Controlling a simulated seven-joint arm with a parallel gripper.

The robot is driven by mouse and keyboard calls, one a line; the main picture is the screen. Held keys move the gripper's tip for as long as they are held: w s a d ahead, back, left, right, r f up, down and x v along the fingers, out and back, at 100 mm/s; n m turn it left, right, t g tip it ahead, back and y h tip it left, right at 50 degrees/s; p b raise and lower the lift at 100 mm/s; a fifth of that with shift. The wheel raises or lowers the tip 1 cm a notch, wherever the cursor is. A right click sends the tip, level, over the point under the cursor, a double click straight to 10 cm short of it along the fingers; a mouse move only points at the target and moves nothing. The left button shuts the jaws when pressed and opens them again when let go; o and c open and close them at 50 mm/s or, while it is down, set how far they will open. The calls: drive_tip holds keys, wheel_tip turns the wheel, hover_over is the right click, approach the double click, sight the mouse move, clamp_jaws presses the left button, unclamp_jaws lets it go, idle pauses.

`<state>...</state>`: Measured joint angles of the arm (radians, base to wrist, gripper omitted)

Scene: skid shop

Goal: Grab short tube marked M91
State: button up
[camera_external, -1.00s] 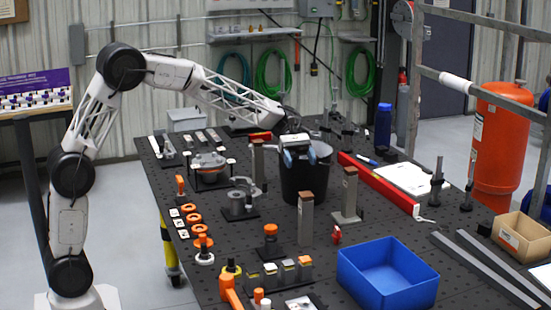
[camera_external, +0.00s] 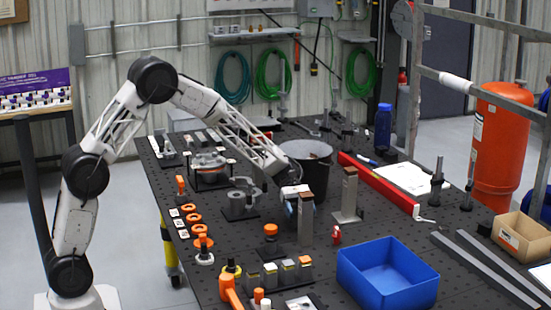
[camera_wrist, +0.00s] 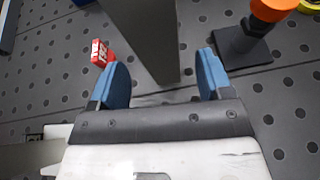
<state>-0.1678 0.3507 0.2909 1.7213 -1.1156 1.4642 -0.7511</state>
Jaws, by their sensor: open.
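Several square grey posts with brown tops stand on the black table. One tube (camera_external: 305,222) stands upright right beside my gripper (camera_external: 292,197); another tube (camera_external: 348,192) stands to its right on a flat base. No M91 marking is readable on either. In the wrist view, my gripper (camera_wrist: 163,70) is open, with its blue fingers apart. A grey post (camera_wrist: 150,38) rises between and beyond them, and I see no contact. A third post, seen earlier left of the bucket, is hidden behind my arm.
A black bucket (camera_external: 306,170) stands behind the gripper. An orange-topped piece (camera_external: 271,236) is to the left, and a blue bin (camera_external: 387,277) in front right.

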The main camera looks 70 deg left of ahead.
sight(305, 193)
idle(0.3)
drive_tip(key=shift+x, duration=2.5)
drive_tip(key=c, duration=1.2)
drive_tip(key=shift+c, duration=0.2)
drive_tip(key=shift+r, duration=0.1)
drive_tip(key=shift+r, duration=4.95)
